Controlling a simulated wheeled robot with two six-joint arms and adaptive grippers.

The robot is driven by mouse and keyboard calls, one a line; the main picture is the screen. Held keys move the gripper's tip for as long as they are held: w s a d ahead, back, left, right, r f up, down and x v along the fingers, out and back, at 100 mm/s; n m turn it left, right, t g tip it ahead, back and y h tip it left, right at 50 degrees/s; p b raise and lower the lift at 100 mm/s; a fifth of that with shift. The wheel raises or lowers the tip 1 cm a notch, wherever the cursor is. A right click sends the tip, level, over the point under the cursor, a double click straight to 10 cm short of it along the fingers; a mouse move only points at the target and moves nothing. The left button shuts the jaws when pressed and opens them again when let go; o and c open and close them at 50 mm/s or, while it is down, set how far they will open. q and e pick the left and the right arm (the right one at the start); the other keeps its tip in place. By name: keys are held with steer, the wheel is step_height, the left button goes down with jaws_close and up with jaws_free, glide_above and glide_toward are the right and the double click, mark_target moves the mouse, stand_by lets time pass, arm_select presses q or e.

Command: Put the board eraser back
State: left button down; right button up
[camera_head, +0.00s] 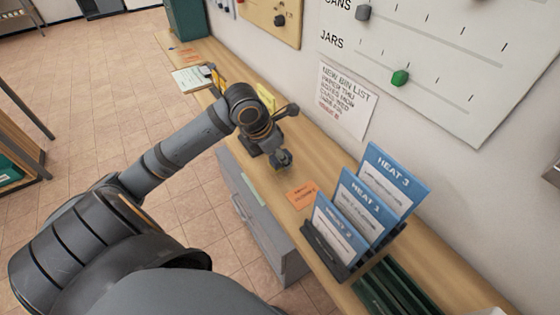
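I cannot make out a board eraser in this view. The white wall board (450,60) at the top right has rows marked "CANS" and "JARS", with a grey block (363,12) and a green block (400,77) on them. My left gripper (281,158) is over the middle of the wooden counter, at the end of the arm from the left. It is small and dark, and its fingers are too unclear to tell whether they are open or hold something. My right gripper does not show.
A rack of blue "HEAT" folders (365,205) stands on the counter (415,268), with dark green items (392,290) in front. An orange card (301,195) lies left of the rack. A paper list (345,100) hangs on the wall. A grey cabinet (258,225) stands below the counter.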

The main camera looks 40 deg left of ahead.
mark_target(272, 159)
arm_select(q)
step_height(272, 159, down, 2)
steer(key=shift+f, duration=0.15)
steer(key=c, duration=0.8)
jaws_free()
steer(key=p+v, duration=0.1)
steer(key=v, duration=0.3)
steer(key=shift+a+p, duration=0.2)
steer(key=shift+p, duration=0.2)
steer(key=shift+p+v, duration=1.05)
steer(key=p+v, duration=0.3)
steer(key=p, duration=0.3)
steer(key=p+v, duration=0.3)
steer(key=p, duration=0.4)
steer(key=shift+d, duration=0.25)
